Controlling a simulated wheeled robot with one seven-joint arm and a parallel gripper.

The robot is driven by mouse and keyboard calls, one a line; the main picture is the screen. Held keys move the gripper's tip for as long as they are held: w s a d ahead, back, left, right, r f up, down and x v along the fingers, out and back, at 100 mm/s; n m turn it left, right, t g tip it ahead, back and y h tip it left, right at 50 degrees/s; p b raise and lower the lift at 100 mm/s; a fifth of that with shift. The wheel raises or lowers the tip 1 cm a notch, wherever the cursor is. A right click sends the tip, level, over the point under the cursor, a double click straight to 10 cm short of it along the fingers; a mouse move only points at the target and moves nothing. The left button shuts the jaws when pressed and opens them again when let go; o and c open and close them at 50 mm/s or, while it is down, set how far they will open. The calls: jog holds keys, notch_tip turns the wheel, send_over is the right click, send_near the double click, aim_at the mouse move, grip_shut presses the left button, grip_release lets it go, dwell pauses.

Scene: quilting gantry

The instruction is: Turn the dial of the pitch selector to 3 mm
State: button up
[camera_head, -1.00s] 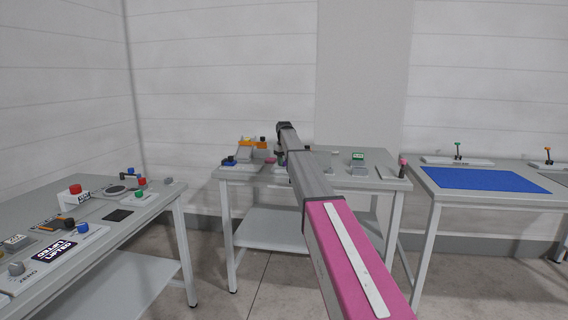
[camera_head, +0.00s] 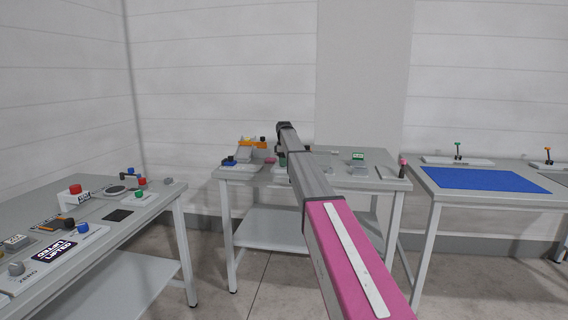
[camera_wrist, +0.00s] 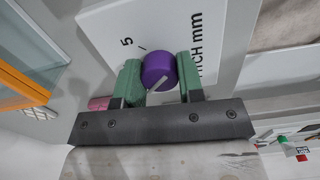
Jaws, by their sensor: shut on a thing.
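The pitch selector's purple dial (camera_wrist: 158,66) shows in the wrist view. It has a white pointer line on it, slanting toward the lower left of the picture. The dial sits on a white panel (camera_wrist: 105,22) printed with "5", a short tick mark and "PITCH mm". The "3" is not visible. My gripper (camera_wrist: 159,74) is shut on the dial, one green finger on each side. In the head view my arm hides the dial, and only a bit of the green fingers shows past it at the middle table.
In the wrist view an orange-edged thing (camera_wrist: 22,83) lies to the left, with a pink block (camera_wrist: 98,103) near the left finger. In the head view the middle table (camera_head: 375,158) carries several small devices. A control table (camera_head: 150,207) stands left, and a table with a blue mat (camera_head: 482,180) stands right.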

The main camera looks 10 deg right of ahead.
jog(key=shift+n, duration=0.5)
jog(key=o, duration=0.9)
jog(key=shift+r, duration=0.1)
notch_tip(320, 180, up, 11)
jog(key=shift+f, duration=0.15)
